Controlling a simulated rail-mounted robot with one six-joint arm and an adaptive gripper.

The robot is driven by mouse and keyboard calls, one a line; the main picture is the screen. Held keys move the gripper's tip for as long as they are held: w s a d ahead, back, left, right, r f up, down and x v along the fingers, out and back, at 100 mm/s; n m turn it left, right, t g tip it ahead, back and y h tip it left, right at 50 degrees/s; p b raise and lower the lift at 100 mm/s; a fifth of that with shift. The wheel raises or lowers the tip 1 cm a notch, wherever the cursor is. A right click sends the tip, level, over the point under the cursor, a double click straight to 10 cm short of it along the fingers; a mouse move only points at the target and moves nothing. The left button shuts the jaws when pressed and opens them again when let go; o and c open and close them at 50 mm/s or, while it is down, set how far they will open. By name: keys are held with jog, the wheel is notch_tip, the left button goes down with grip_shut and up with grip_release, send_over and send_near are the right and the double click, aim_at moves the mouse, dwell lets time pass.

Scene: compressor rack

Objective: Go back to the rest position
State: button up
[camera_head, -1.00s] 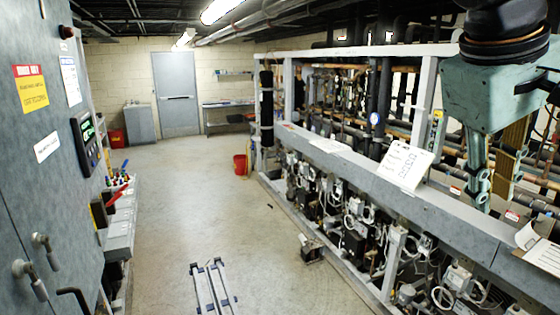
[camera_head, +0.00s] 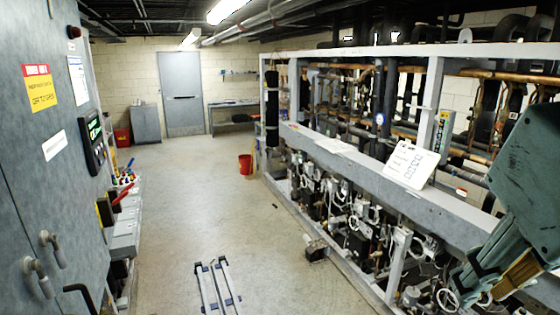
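My gripper (camera_head: 488,284) is at the lower right of the head view, in front of the compressor rack (camera_head: 440,210). Its teal body (camera_head: 535,180) is cut off by the right edge. The fingers point down and to the left, and one shows a yellowish face. They look apart, with nothing seen between them. Part of the gripper runs out of the picture at the lower right. I cannot tell whether it touches the rack.
A grey cabinet (camera_head: 50,190) with handles and a display stands on the left. The aisle floor (camera_head: 180,200) is mostly clear. A rail-like frame (camera_head: 217,288) lies at the front, and a red bucket (camera_head: 244,164) stands farther back. White sheets (camera_head: 410,164) rest on the rack's ledge.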

jog(key=s+a+f+y, duration=0.1)
jog(key=s+a+f, duration=0.2)
jog(key=s+a, duration=0.15)
notch_tip(320, 180, down, 37)
jog(key=w+b, duration=0.2)
jog(key=b, duration=3.1)
jog(key=shift+w+d+r+m+g, duration=0.2)
jog(key=shift+d+m+g, duration=0.1)
jog(key=shift+d+g, duration=0.1)
